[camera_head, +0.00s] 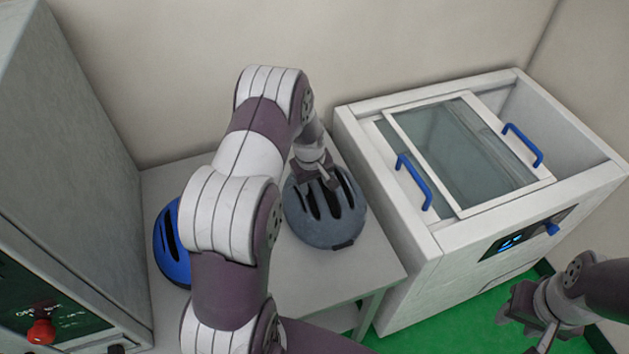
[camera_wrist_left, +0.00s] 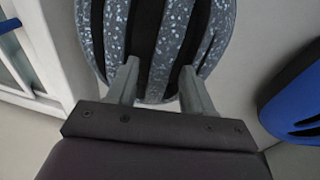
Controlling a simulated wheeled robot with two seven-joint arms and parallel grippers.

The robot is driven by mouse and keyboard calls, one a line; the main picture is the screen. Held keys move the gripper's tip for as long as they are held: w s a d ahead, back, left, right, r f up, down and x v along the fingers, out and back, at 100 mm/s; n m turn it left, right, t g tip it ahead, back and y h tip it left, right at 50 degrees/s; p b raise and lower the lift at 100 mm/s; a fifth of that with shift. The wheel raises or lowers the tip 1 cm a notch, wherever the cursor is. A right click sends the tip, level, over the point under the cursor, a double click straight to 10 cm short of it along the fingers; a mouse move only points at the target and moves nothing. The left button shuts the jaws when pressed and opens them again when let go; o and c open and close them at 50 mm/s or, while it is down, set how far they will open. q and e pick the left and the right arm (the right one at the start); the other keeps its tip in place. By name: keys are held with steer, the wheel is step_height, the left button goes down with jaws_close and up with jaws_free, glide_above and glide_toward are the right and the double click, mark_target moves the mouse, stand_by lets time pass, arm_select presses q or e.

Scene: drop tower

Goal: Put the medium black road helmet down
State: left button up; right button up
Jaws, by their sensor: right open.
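A dark grey speckled helmet (camera_head: 325,222) with black vents is upright at the right part of the white table; it appears to rest on the top. In the left wrist view the helmet (camera_wrist_left: 165,45) fills the upper middle. My left gripper (camera_head: 323,181) is right at the helmet's far end, and its two fingers (camera_wrist_left: 160,85) stand apart, overlapping the shell near the vents. I cannot tell whether they grip a rib. My right gripper (camera_head: 528,322) is open and empty at the lower right, away from the table.
A blue helmet (camera_head: 173,245) stands at the table's left, partly behind my left arm. A white cabinet (camera_head: 440,240) with a glass lid and blue handles stands close to the right. A grey machine (camera_head: 70,190) with a red knob is at left. The table's front right (camera_head: 365,272) is bare.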

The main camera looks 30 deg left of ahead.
arm_select(q)
steer(key=shift+r, duration=0.1)
step_height(320, 180, up, 12)
steer(key=s+b, duration=0.2)
steer(key=s+d+r+m, duration=0.1)
steer(key=s+d+m, duration=0.9)
steer(key=s, duration=0.7)
steer(key=shift+d+r+m+p, duration=0.3)
steer(key=shift+d+r, duration=0.05)
steer(key=shift+d, duration=0.8)
